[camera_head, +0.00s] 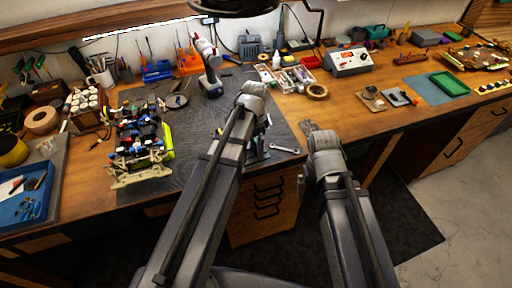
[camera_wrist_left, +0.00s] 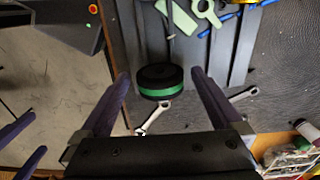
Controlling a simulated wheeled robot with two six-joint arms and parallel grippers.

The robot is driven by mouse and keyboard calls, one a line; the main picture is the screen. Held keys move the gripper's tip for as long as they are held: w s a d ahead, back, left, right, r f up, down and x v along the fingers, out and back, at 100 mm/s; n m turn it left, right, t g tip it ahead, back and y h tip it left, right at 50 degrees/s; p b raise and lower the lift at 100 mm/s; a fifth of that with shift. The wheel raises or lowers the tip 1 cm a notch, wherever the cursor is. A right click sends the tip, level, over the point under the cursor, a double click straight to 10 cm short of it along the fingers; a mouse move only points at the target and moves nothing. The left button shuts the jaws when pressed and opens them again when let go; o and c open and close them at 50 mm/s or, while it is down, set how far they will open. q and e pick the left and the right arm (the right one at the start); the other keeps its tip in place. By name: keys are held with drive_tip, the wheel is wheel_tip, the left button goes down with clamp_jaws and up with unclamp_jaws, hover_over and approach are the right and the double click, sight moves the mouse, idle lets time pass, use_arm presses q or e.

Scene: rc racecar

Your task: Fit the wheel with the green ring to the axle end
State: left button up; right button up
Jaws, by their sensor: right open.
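The wheel with the green ring (camera_wrist_left: 161,82) is black with a green band and shows in the left wrist view. It lies between the two fingers of my left gripper (camera_wrist_left: 160,74), with a visible gap on each side. The left gripper is open; in the head view it is over the front right part of the dark mat, and my arm hides most of it and the wheel. The car chassis (camera_head: 138,150) stands on the left of the mat, left of my left gripper; its axle end is too small to make out. My right gripper (camera_head: 308,128) is open and empty at the table's front edge.
A wrench (camera_head: 285,149) lies right of my left gripper. A drill (camera_head: 209,75) stands at the back of the mat (camera_head: 205,125). The mat between chassis and left gripper is mostly clear.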

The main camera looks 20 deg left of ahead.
sight(255, 141)
use_arm(q)
drive_tip(key=c, duration=1.3)
wheel_tip(255, 141, up, 10)
drive_tip(key=p, duration=1)
